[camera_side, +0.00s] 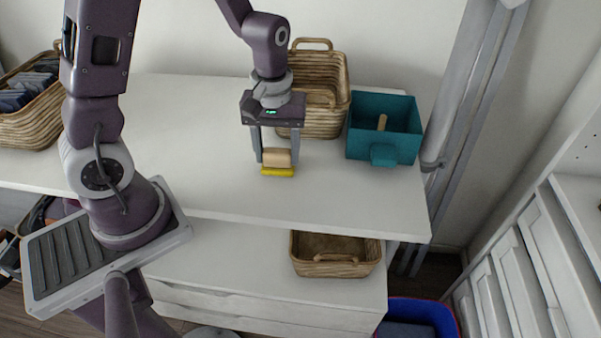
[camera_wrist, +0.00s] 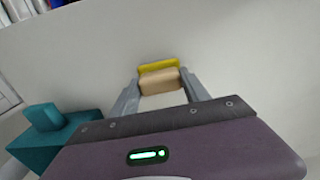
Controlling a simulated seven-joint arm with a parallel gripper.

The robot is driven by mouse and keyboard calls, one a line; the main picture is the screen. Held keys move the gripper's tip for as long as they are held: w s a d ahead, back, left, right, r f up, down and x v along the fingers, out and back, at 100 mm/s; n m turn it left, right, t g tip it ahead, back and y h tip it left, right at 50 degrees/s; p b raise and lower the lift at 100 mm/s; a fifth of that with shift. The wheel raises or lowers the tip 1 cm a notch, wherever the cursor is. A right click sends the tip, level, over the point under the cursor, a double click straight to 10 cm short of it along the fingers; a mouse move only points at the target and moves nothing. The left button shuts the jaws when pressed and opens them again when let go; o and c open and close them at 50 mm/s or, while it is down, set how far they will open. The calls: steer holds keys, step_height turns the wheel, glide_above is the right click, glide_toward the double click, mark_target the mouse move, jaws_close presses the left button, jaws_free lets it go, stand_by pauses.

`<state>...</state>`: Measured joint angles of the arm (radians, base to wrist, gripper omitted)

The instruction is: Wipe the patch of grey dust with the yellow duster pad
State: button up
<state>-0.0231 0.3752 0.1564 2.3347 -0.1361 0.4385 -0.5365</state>
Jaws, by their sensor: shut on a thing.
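The duster has a tan wooden block (camera_side: 277,158) on top and a yellow pad (camera_side: 278,172) beneath. My gripper (camera_side: 276,160) is shut on the tan block, with one finger on each side of it. The pad is at or just above the white shelf top, and I cannot tell whether it touches. In the wrist view the yellow pad (camera_wrist: 158,66) shows beyond the tan block (camera_wrist: 160,79), between the fingers of my gripper (camera_wrist: 160,85). I cannot make out any grey dust in either view.
A teal box (camera_side: 384,149) with a small tan piece inside stands to the right. A wicker basket (camera_side: 322,119) stands close behind my gripper. Another basket (camera_side: 40,118) is at the far left. The white shelf top (camera_side: 200,160) is clear to the left and in front.

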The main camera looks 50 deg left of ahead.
steer(key=shift+r, duration=0.1)
steer(key=shift+r, duration=3.45)
